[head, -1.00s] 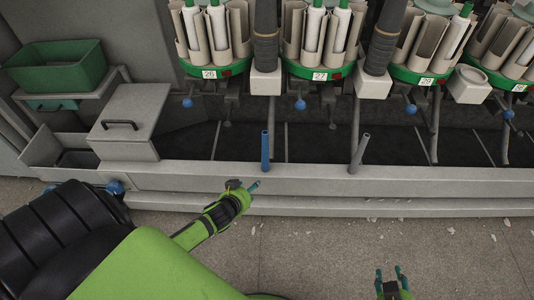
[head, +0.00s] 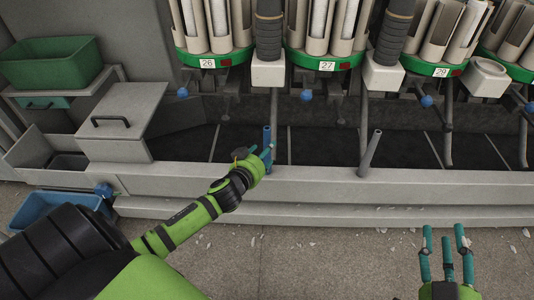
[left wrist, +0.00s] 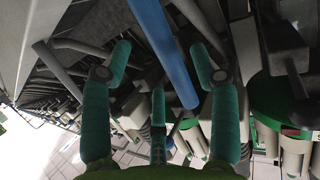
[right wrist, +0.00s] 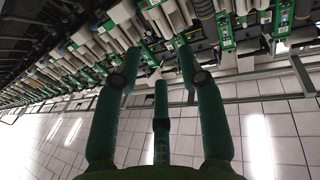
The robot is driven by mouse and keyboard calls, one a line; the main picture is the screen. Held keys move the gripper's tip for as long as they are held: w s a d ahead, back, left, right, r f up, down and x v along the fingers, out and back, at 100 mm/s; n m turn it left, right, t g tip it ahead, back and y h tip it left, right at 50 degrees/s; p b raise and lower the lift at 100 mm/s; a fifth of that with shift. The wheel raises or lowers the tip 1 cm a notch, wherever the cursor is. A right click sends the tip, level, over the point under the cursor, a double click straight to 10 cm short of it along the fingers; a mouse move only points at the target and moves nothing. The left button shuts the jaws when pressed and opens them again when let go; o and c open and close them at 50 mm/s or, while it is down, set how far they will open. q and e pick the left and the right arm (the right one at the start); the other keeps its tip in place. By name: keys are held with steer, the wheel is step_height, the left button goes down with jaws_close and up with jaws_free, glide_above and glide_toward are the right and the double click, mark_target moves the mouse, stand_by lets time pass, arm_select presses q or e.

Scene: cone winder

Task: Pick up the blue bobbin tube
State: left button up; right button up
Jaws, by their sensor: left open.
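The blue bobbin tube (head: 267,145) stands upright at the grey ledge of the machine, below the position marked 27. My left gripper (head: 262,156) is right at the tube in the head view and covers part of it. In the left wrist view the tube (left wrist: 165,50) runs between the open fingers of my left gripper (left wrist: 160,75); I cannot tell whether any finger touches it. My right gripper (head: 447,240) is open and empty over the floor at the lower right. It also shows open in the right wrist view (right wrist: 155,65).
A grey tube (head: 370,153) leans on the same ledge (head: 320,181) to the right. Green-rimmed bobbin carriers (head: 325,60) hang above. A green bin (head: 50,62), a grey lidded box (head: 121,122) and a blue bin (head: 50,207) are at the left. The floor at right is clear except for scraps.

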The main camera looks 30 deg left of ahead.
arm_select(q)
steer(key=b+x, duration=0.1)
steer(key=x, duration=0.3)
steer(key=shift+a+f+b, duration=0.1)
steer(key=shift+f+b, duration=0.1)
steer(key=shift+b, duration=0.1)
steer(key=shift+w, duration=0.15)
steer(key=c, duration=1.1)
arm_select(e)
steer(key=s+a+r+n+t+y, duration=0.1)
steer(key=s+r+t+y, duration=0.3)
steer(key=r, duration=0.6)
steer(key=shift+a+r+n+t+y, duration=0.15)
steer(key=shift+a+n+t+y, duration=0.25)
steer(key=shift+a+t, duration=0.3)
